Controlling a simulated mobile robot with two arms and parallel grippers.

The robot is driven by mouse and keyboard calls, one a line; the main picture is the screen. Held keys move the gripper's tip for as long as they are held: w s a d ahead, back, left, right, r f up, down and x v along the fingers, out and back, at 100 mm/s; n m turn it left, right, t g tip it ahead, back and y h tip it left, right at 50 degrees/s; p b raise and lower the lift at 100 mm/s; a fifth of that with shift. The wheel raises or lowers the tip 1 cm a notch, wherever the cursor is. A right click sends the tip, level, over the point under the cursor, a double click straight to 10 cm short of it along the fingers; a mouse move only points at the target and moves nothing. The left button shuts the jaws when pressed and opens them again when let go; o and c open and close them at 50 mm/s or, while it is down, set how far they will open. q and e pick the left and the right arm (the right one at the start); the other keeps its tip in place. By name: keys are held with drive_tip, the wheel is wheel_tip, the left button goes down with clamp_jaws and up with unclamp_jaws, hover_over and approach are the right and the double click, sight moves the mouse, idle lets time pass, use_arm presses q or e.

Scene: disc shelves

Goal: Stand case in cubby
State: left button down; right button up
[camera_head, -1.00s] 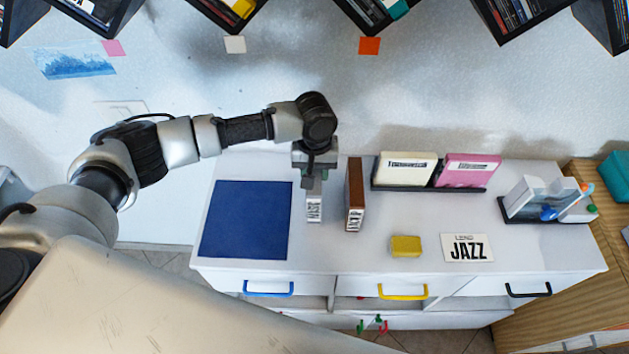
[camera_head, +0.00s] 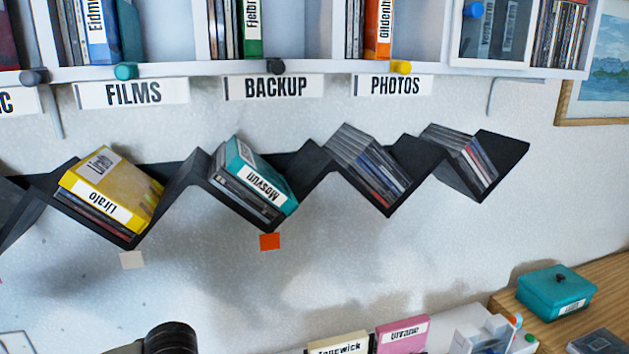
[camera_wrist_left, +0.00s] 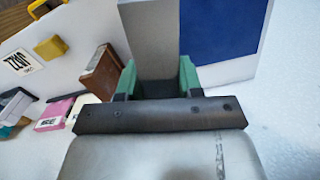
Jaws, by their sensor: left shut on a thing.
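In the left wrist view my left gripper (camera_wrist_left: 157,78) is shut on a pale grey case (camera_wrist_left: 150,35), which sits between its green-sided fingers. In the head view only part of my left arm (camera_head: 170,338) shows at the bottom edge; the gripper and the held case are out of that picture. A white wall shelf (camera_head: 300,70) with several cubbies runs along the top, above labels FILMS (camera_head: 133,94), BACKUP (camera_head: 273,87) and PHOTOS (camera_head: 395,85). Its visible cubbies hold upright cases and some bare space. My right gripper is in neither view.
A black zigzag rack (camera_head: 315,160) with tilted cases hangs below the shelf. A teal box (camera_head: 556,291) stands at the right.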

use_arm(q)
drive_tip(key=shift+s+a+m, duration=0.15)
drive_tip(key=shift+s, duration=0.55)
drive_tip(key=shift+s+a+m, duration=0.1)
drive_tip(key=shift+s+m, duration=0.05)
drive_tip(key=shift+s, duration=0.5)
drive_tip(key=shift+w, duration=0.15)
idle(0.5)
